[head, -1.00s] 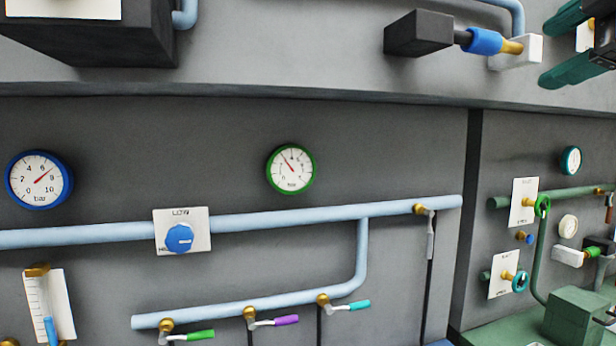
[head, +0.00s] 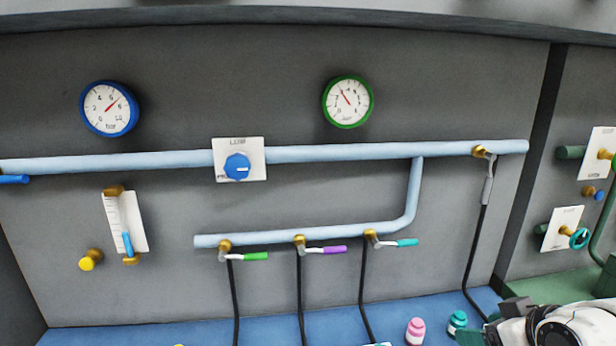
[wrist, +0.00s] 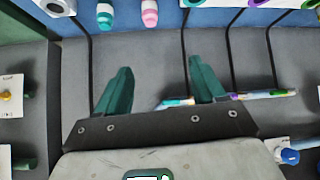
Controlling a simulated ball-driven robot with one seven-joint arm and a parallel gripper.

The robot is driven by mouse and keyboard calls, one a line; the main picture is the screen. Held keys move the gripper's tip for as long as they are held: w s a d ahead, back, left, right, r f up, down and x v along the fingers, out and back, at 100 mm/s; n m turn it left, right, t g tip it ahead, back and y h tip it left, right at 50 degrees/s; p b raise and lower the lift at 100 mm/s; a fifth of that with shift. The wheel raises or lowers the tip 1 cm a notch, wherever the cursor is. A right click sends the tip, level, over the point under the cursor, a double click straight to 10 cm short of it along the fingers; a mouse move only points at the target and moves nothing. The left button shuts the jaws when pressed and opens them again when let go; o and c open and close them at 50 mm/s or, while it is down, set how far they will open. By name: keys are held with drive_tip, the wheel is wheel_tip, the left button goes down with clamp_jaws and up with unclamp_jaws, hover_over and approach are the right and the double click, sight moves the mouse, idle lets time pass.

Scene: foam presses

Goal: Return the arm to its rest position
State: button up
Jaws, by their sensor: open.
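My gripper (wrist: 160,68) shows in the wrist view. Its two dark green fingers are spread wide, with nothing held between them. Light pipework and coloured valve handles show behind the fingers, apart from them as far as I can tell. In the head view, my white and dark arm (head: 560,327) is low at the bottom right corner, in front of the blue bench.
A pink bottle (head: 415,331) and a teal bottle (head: 457,321) stand on the blue bench (head: 270,330), left of my arm. The grey panel carries a light blue pipe (head: 330,153), gauges, a blue knob (head: 237,167) and lever valves. Black hoses hang to the bench.

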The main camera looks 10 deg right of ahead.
drive_tip(key=s+a+f+m+g, duration=0.1)
drive_tip(key=s+a+f+g, duration=0.15)
drive_tip(key=s+f, duration=0.5)
drive_tip(key=s+a+f+m+g, duration=0.1)
drive_tip(key=s+a+f+g, duration=0.3)
drive_tip(key=f, duration=0.6)
drive_tip(key=s+f, duration=0.4)
drive_tip(key=s, duration=0.4)
drive_tip(key=s+f+m+g+h, duration=0.1)
drive_tip(key=s+f, duration=0.3)
drive_tip(key=s, duration=0.5)
drive_tip(key=shift+d+f, duration=0.2)
drive_tip(key=shift+f, duration=0.2)
drive_tip(key=shift+g, duration=0.25)
drive_tip(key=shift+c, duration=0.3)
